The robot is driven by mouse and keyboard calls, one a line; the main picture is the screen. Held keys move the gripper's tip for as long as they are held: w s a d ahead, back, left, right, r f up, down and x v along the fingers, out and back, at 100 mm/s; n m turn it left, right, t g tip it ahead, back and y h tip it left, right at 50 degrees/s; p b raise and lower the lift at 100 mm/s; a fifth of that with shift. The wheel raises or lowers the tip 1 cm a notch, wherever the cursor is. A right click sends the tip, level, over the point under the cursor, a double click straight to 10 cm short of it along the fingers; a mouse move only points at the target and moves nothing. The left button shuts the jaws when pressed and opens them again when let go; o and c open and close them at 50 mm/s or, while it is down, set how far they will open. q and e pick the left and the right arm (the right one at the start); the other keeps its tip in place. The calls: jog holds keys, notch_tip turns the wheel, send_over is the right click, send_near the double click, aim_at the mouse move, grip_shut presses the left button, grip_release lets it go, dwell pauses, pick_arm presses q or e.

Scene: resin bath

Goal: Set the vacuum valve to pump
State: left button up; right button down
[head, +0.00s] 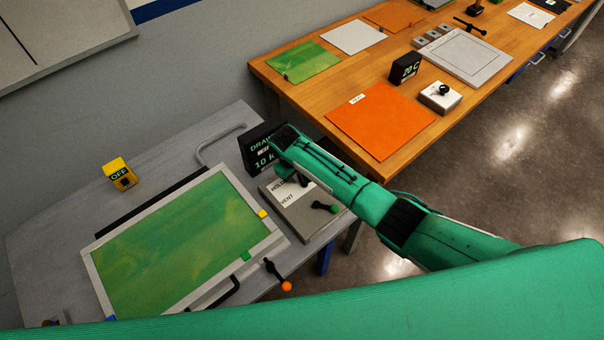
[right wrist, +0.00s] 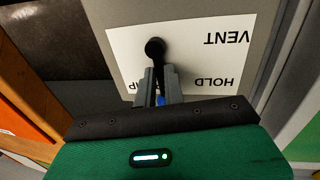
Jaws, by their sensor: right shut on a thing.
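The vacuum valve is a grey box (head: 305,222) with a white label plate on the bench's right end; HOLD and VENT are readable. In the right wrist view the label (right wrist: 200,55) appears upside down, with PUMP mostly hidden. A black pivot (right wrist: 155,47) stands on it. My right gripper (right wrist: 158,88) is shut on the valve handle, and a bit of blue (right wrist: 160,99) shows between its jaws. The handle points between PUMP and HOLD, nearer PUMP. In the head view my right gripper (head: 298,178) hides the handle. My left gripper is not in view.
The framed green bath (head: 180,240), an orange-knobbed lever (head: 279,277) and a yellow OFF box (head: 120,174) are to the left. A wooden table (head: 300,98) stands at the back right.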

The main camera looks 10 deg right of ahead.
jog(key=shift+m, duration=0.3)
jog(key=c, duration=1.5)
grip_release()
jog(key=shift+r, duration=0.1)
jog(key=r+b, duration=0.1)
jog(key=r, duration=0.3)
jog(key=s+a+r, duration=0.1)
jog(key=r, duration=0.4)
jog(key=a+r+b, duration=0.1)
jog(key=r, duration=0.3)
jog(key=shift+s+a+r+b, duration=0.15)
jog(key=shift+r+b, duration=0.05)
jog(key=shift+b, duration=0.1)
